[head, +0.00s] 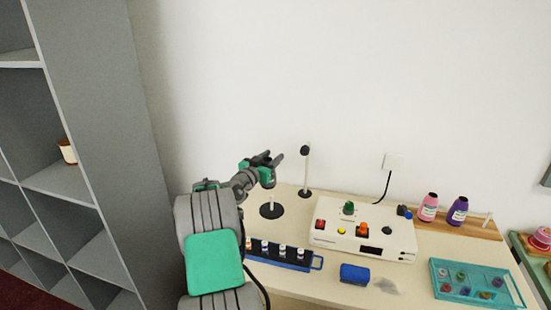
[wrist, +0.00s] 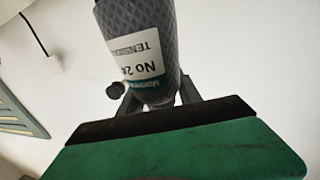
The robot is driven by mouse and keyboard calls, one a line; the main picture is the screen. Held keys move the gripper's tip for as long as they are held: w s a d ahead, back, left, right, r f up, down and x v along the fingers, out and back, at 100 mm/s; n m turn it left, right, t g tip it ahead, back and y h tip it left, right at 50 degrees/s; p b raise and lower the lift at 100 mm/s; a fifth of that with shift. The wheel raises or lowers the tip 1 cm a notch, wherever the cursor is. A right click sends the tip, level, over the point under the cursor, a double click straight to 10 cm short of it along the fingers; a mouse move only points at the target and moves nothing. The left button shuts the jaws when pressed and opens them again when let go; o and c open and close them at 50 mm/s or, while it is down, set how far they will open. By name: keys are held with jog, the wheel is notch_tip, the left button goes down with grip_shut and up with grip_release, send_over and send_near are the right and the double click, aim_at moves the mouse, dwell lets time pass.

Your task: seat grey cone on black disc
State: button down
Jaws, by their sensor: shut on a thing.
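A grey cone (wrist: 135,45) of wound thread, with a white and teal label, fills the top middle of the wrist view. My gripper (wrist: 160,103) is shut on it; it also shows in the head view (head: 270,166), where the cone is hard to tell apart from the dark fingers. The black disc (head: 271,212) lies flat on the table below my gripper, with a pale upright pin rising from it. The gripper and cone are up in the air, apart from the disc.
A pale post (head: 307,170) with a dark knob stands close right of my gripper. A white control box (head: 335,240) is right of the disc. A blue rack (head: 308,264) of spools lies in front.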

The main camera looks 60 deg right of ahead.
notch_tip(320, 180, down, 12)
jog(key=s+b, duration=0.1)
jog(key=b, duration=0.8)
jog(key=shift+d+r, duration=0.2)
jog(key=shift+d, duration=0.2)
dwell(0.7)
dwell(0.4)
jog(key=c, duration=0.7)
grip_release()
jog(key=shift+c, duration=0.2)
jog(key=a+b, duration=0.1)
jog(key=a, duration=0.6)
jog(key=shift+w+a, duration=0.25)
jog(key=shift+w, duration=0.15)
